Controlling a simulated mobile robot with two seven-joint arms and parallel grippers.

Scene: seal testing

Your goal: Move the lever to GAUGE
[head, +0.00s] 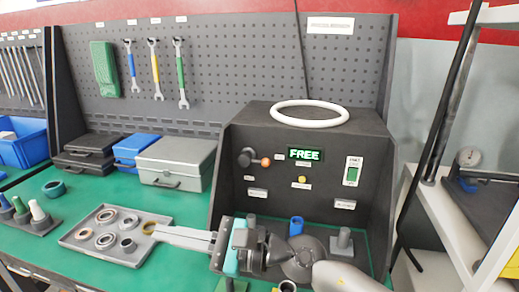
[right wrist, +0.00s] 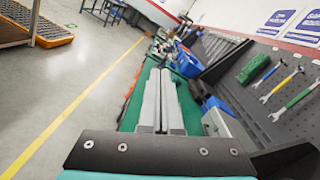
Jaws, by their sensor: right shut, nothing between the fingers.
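The lever (head: 254,160) is on the front of a dark test box (head: 232,180). It has a dark round hub and an orange knob pointing right. A green-lit display (head: 305,154) to its right reads FREE. The small labels by the lever are too small to read. My right gripper (head: 150,230) reaches in from the lower right, in front of and below the lever and apart from it. Its fingers are shut and empty and point left over the parts tray. The fingers also show shut together in the right wrist view (right wrist: 162,80). My left gripper is not seen.
A grey tray (head: 72,238) with several rings lies under the fingertips. Grey (head: 177,162), blue and black cases stand left of the box. A white ring (head: 310,113) lies on the box. A round fixture (head: 302,262) and a blue part (head: 296,226) stand before the box.

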